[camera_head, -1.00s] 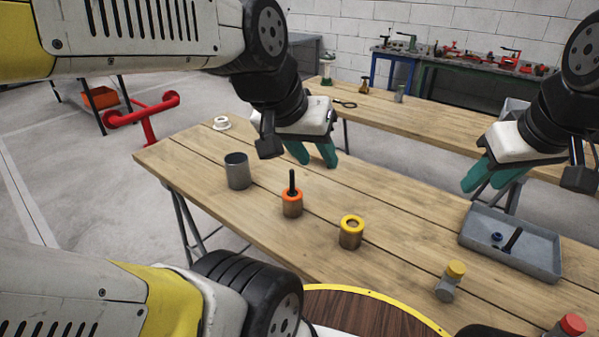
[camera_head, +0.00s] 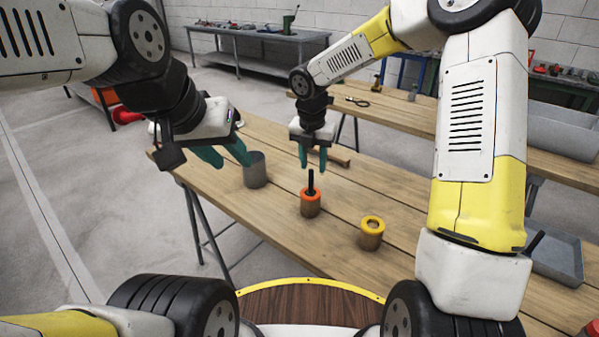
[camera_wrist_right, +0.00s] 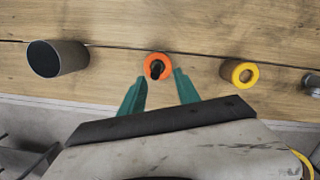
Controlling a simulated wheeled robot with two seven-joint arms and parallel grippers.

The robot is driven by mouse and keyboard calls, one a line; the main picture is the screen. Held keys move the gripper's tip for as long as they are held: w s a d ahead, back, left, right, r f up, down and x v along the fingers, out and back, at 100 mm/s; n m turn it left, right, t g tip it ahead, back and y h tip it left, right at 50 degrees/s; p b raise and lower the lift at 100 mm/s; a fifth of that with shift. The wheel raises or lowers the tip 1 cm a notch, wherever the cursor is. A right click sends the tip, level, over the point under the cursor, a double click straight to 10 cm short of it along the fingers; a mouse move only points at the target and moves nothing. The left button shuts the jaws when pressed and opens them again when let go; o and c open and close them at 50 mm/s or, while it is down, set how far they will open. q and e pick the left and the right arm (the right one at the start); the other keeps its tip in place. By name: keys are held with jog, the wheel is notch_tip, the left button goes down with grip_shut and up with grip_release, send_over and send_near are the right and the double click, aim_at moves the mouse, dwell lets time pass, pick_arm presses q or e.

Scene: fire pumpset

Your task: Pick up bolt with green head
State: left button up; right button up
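I see no bolt with a green head in these views. A black shaft (camera_head: 311,183) stands upright in an orange-rimmed cylinder (camera_head: 310,203) on the wooden table. My right gripper (camera_head: 313,167) is open and empty, pointing down just above the shaft. In the right wrist view, the orange ring (camera_wrist_right: 157,67) lies between and just beyond the open teal fingertips (camera_wrist_right: 159,75), with the dark shaft inside it. My left gripper (camera_head: 228,160) is open and empty near the grey cup.
The grey metal cup (camera_head: 255,170) stands left of the orange-rimmed cylinder. A yellow-rimmed cylinder (camera_head: 372,233) stands to its right. A grey tray (camera_head: 557,262) at far right is partly hidden by my right arm. A second bench (camera_head: 400,110) stands behind.

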aim_at(311, 180)
jog(key=f, duration=0.2)
jog(key=w+f, duration=0.1)
jog(key=f, duration=0.4)
jog(key=shift+w+a+f, duration=0.2)
jog(key=shift+w+f, duration=0.05)
grip_shut()
